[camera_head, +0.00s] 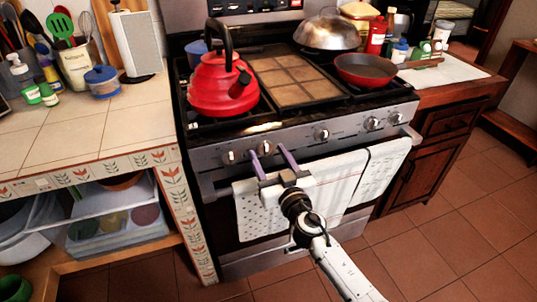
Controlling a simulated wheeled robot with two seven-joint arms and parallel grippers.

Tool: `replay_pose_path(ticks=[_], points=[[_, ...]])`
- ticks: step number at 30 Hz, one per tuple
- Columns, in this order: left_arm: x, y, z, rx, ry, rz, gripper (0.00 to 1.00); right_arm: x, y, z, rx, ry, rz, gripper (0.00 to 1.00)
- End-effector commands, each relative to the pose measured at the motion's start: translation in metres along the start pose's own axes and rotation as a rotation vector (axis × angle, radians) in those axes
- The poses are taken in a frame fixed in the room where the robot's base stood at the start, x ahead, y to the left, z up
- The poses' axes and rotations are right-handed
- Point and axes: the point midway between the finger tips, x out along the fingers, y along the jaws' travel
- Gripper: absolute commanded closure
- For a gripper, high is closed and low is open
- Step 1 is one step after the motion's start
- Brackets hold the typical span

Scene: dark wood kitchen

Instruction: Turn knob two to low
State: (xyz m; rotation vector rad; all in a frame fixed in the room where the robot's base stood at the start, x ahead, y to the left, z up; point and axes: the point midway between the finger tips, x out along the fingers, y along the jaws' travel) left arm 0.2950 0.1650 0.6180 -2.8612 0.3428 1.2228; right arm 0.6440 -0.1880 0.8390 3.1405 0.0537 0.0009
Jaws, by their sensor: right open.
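The stove's front panel (295,143) carries a row of several silver knobs. The second knob from the left (265,148) shows between the two fingertips of my right gripper (267,150). The gripper is open, its fingers pointing at the panel with one on each side of this knob. I cannot tell whether they touch it or which setting it points to. The leftmost knob (229,157) is just left of the fingers. Another knob (321,134) is further right, clear of the gripper. My left gripper is out of view.
White towels (335,189) hang on the oven handle (408,135) below the knobs, behind my right gripper. A red kettle (222,88) and a red pan (365,70) stand on the stove. A tiled counter (95,125) is at left. The floor at right is clear.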

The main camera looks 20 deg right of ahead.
Motion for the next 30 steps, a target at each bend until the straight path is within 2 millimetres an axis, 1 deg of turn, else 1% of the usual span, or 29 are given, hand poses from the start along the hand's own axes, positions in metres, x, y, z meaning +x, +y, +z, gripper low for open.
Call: replay_pose_path(ticks=[3,11,12,14,18,19,25,30], points=[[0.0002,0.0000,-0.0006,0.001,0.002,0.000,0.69,0.0072,-0.0004,-0.0002,0.002,0.000,-0.001,0.46],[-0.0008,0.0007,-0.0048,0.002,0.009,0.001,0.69,0.0083,-0.0002,0.0001,0.001,-0.001,0.000,0.46],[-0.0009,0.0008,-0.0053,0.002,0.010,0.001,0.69,0.0082,-0.0002,0.0001,0.001,-0.001,0.000,0.49],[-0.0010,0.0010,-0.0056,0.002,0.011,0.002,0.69,0.0082,-0.0002,0.0001,0.001,-0.001,0.000,0.59],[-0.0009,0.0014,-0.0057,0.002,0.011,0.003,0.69,0.0081,-0.0001,0.0001,0.001,-0.001,0.000,0.83],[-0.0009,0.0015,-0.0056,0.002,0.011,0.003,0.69,0.0081,-0.0001,0.0002,0.001,-0.001,0.000,0.86],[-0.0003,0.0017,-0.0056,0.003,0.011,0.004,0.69,0.0080,-0.0001,0.0004,-0.011,-0.001,0.000,0.86],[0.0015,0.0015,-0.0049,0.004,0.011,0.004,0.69,0.0079,-0.0003,0.0007,-0.063,0.000,-0.001,0.86]])
